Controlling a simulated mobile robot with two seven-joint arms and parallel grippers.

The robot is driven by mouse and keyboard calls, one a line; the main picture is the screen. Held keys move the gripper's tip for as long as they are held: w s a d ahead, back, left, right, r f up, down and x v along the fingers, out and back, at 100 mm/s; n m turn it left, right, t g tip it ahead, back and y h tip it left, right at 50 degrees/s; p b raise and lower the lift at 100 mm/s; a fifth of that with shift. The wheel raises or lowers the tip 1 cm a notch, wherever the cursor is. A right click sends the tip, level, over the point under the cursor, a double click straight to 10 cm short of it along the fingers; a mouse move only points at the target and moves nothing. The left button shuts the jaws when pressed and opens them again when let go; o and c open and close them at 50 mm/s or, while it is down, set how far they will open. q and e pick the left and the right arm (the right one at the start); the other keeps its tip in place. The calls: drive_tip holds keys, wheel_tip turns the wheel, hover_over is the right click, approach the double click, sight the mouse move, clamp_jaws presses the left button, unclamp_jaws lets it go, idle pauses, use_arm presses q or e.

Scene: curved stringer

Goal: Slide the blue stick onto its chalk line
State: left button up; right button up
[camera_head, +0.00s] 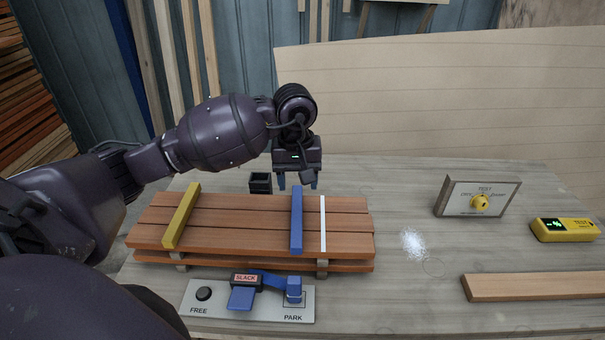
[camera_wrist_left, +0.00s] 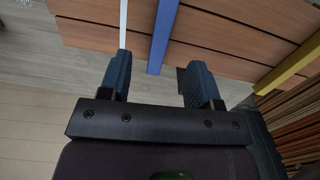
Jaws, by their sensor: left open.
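The blue stick (camera_head: 296,220) lies across the reddish-brown plank stack, just left of a white chalk line (camera_head: 322,223) and apart from it. In the left wrist view the blue stick (camera_wrist_left: 162,36) and the white line (camera_wrist_left: 123,24) show beyond the fingers. My left gripper (camera_head: 298,184) is open and empty, just behind the far end of the blue stick. In the wrist view the stick's end appears between the open fingertips (camera_wrist_left: 160,82). I cannot tell whether any finger touches it. My right gripper is not in view.
A yellow stick (camera_head: 181,216) lies across the left of the planks (camera_head: 245,231). A small dark box (camera_head: 260,183) stands behind them. In front is a SLACK panel (camera_head: 215,311) with a blue lever. A TEST box (camera_head: 478,198), a yellow device (camera_head: 565,230) and a board (camera_head: 535,286) lie right.

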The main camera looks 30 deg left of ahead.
sight(296, 213)
use_arm(q)
drive_tip(key=f, duration=0.9)
drive_tip(key=shift+a, duration=0.25)
drive_tip(key=shift+f, duration=0.75)
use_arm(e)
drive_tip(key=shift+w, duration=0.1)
